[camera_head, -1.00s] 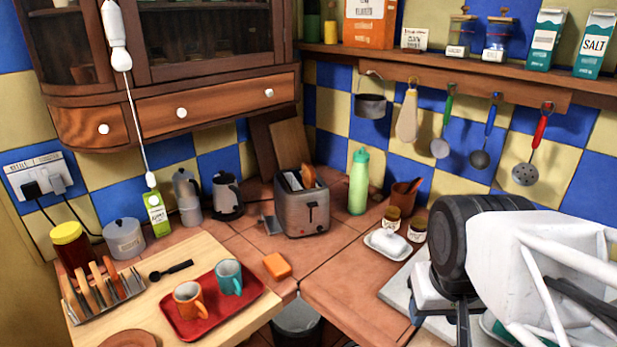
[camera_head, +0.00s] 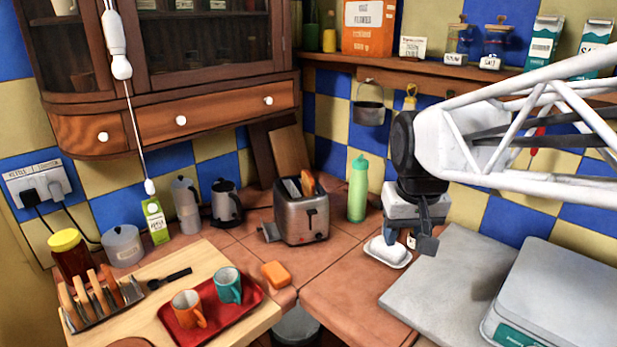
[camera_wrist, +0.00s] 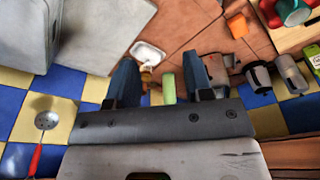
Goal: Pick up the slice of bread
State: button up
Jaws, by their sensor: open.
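A browned slice of bread (camera_head: 308,184) stands upright in a slot of the steel toaster (camera_head: 302,218) in the back corner, its top sticking out. More slices of bread (camera_head: 96,292) stand in a metal rack at the far left. My gripper (camera_head: 420,238) is open and empty, right of the toaster and apart from it, close above or behind the butter dish in the picture. In the wrist view, my gripper (camera_wrist: 160,78) shows both fingers spread. The toaster is partly hidden there behind the right finger, and I cannot make out its slice.
A green bottle (camera_head: 357,188) stands between the toaster and my gripper. The white butter dish (camera_head: 388,252) lies below the gripper. An orange block (camera_head: 276,274), a red tray with mugs (camera_head: 245,318) and a kettle (camera_head: 226,202) are to the left.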

jog(key=w+a+r, duration=0.2)
jog(key=w, duration=0.9)
jog(key=n+g, duration=0.2)
jog(key=n, duration=0.1)
send_over(308, 173)
jog(key=f, duration=0.6)
jog(key=s+f, duration=0.1)
jog(key=f, duration=0.1)
jog(key=shift+d+f, duration=0.25)
jog(key=shift+f, duration=0.15)
jog(key=shift+w+a+f, duration=0.3)
jog(key=shift+w, duration=0.25)
jog(key=shift+f, duration=0.1)
jog(key=shift+f, duration=1.25)
jog(key=shift+f, duration=0.1)
